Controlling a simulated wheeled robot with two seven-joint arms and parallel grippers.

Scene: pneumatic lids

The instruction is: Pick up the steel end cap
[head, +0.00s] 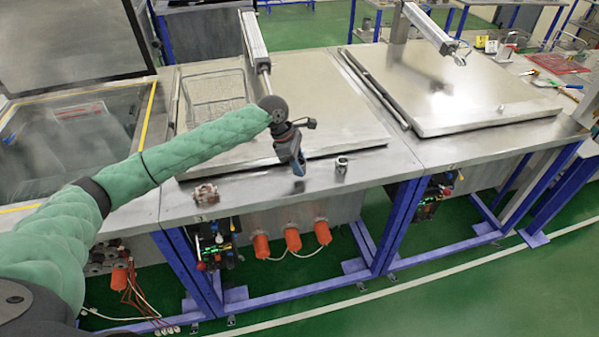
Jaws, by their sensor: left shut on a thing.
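My left gripper (298,169) points down over the front strip of the steel bench, near the middle of the head view. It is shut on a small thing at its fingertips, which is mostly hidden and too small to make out. A short steel cylindrical part (341,166) stands upright on the bench just right of the gripper, apart from it. I cannot tell whether this part or the held thing is the steel end cap. My right gripper is not in view.
A reddish-brown metal part (206,193) lies on the bench to the left. A wire basket (214,97) stands behind my arm. Flat lids (335,100) cover the benches, with pneumatic cylinders (254,38) above. The front strip right of the steel part is clear.

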